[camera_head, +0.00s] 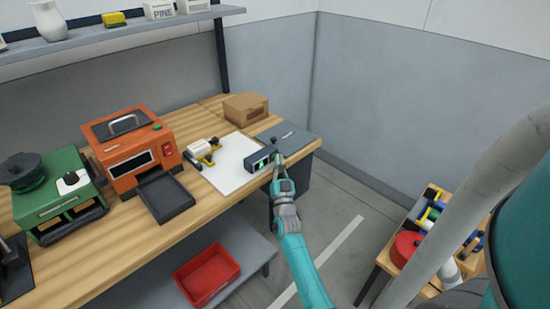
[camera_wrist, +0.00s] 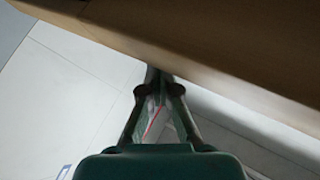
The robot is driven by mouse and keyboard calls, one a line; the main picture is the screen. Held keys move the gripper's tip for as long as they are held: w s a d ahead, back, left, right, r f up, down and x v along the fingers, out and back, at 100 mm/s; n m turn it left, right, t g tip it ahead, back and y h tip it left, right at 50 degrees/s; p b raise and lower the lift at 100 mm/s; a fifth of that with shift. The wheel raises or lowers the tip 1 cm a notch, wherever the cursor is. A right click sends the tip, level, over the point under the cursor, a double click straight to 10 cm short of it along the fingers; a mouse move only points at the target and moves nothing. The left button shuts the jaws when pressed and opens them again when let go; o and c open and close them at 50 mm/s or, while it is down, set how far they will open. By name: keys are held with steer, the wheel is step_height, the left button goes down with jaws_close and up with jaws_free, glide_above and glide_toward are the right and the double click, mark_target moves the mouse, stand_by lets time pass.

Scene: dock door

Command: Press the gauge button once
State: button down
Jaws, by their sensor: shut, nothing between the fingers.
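The gauge is a small dark grey box (camera_head: 258,160) with green on its front, near the right front of the wooden workbench (camera_head: 110,262). It lies at the edge of a white sheet. My gripper (camera_head: 278,160) is at the gauge's right end in the head view, its fingers closed together with nothing between them. Whether it touches the gauge or its button I cannot tell, as the fingers cover that part.
A white sheet (camera_head: 226,172), a cardboard box (camera_head: 246,108) and a dark grey plate (camera_head: 297,138) lie around the gauge. An orange machine (camera_head: 125,150) stands left. A red bin (camera_head: 205,274) sits on the lower shelf. A side table (camera_head: 392,262) with spools stands right.

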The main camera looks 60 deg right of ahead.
steer(key=shift+s, duration=0.15)
steer(key=shift+s+a, duration=0.2)
steer(key=shift+s, duration=0.4)
steer(key=shift+s+a, duration=0.2)
steer(key=shift+s, duration=0.6)
steer(key=shift+s+a, duration=0.15)
steer(key=shift+s, duration=0.7)
steer(key=shift+s+a, duration=0.2)
steer(key=shift+s, duration=0.6)
steer(key=shift+a+f, duration=0.1)
steer(key=s+a+f+n+t+y, duration=0.1)
steer(key=s+a+f+n+y, duration=0.15)
steer(key=a, duration=0.65)
steer(key=s+a+f+n+t+y, duration=0.1)
steer(key=s+a+f+n+y, duration=0.2)
steer(key=a, duration=0.6)
steer(key=s+a+f+n+t+y, duration=0.1)
steer(key=s+a+f+y, duration=0.25)
steer(key=a, duration=0.55)
steer(key=s+a+r+n+g+y, duration=0.1)
steer(key=s+a+r+n+y, duration=0.2)
steer(key=s+a, duration=0.5)
steer(key=s+a+r+n+g+y, duration=0.2)
steer(key=s+a+y, duration=0.4)
steer(key=s, duration=0.5)
step_height(320, 180, up, 2)
steer(key=a+n, duration=0.1)
steer(key=a, duration=0.1)
steer(key=shift+s+a, duration=0.3)
